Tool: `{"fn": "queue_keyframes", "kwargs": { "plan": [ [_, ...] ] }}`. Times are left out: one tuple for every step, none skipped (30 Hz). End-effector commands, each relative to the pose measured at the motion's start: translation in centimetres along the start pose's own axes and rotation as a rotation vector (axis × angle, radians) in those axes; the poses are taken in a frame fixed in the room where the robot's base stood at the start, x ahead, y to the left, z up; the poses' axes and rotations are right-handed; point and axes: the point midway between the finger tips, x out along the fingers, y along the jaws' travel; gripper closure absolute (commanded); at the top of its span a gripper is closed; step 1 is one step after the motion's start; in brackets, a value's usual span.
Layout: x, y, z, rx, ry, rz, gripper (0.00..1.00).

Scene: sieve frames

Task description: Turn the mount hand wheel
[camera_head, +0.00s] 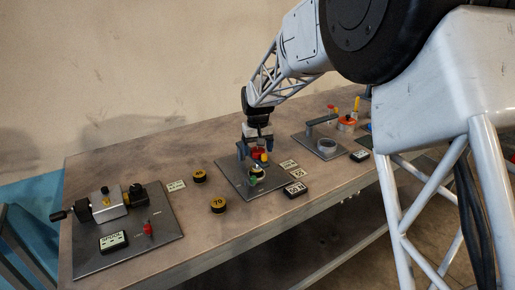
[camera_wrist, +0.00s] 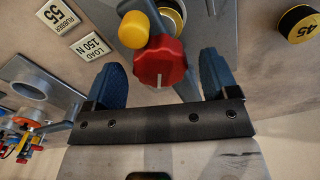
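A red lobed knob (camera_wrist: 160,62) with a white mark, seemingly the mount hand wheel, sits in the middle of the wrist view. It also shows as a red patch (camera_head: 258,153) under my gripper in the head view. My gripper (camera_wrist: 165,78) is open, with one blue finger on each side of the red knob and a gap visible on both sides. A yellow knob (camera_wrist: 133,30) stands beside the red one, over a round brass-coloured part. In the head view my gripper (camera_head: 253,150) points down over the middle metal plate (camera_head: 232,178). Contact with the knob is not visible.
Black-and-yellow discs (camera_head: 218,205) lie left of the middle plate; one (camera_wrist: 298,23) reads 45. A small display box (camera_head: 295,189) and label cards (camera_wrist: 90,46) lie to its right. A crank device (camera_head: 105,204) stands far left, a ring fixture (camera_head: 327,147) behind right.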

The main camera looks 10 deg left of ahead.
Motion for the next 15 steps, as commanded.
{"fn": "queue_keyframes", "kwargs": {
  "plan": [
    [0.0, 0.0, 0.0, 0.0, 0.0, 0.0, 0.2],
    [0.0, 0.0, 0.0, 0.0, 0.0, 0.0, 0.2],
    [0.0, 0.0, 0.0, 0.0, 0.0, 0.0, 0.2],
    [0.0, 0.0, 0.0, 0.0, 0.0, 0.0, 0.2],
    [0.0, 0.0, 0.0, 0.0, 0.0, 0.0, 0.2],
    [0.0, 0.0, 0.0, 0.0, 0.0, 0.0, 0.2],
    [0.0, 0.0, 0.0, 0.0, 0.0, 0.0, 0.2],
    [0.0, 0.0, 0.0, 0.0, 0.0, 0.0, 0.2],
    [-0.1, 0.0, 0.0, 0.0, 0.0, 0.0, 0.2],
    [-0.2, 0.0, 0.0, 0.0, 0.0, 0.0, 0.2],
    [-0.3, 0.0, 0.0, 0.0, 0.001, 0.0, 0.2],
    [-0.5, 0.0, 0.0, -0.001, 0.001, 0.0, 0.2],
    [-0.7, 0.0, 0.0, -0.001, 0.001, 0.0, 0.2],
    [-0.9, 0.0, -0.1, -0.001, 0.002, 0.0, 0.2],
    [-1.2, 0.0, -0.1, -0.001, 0.002, 0.0, 0.2]
  ]
}}
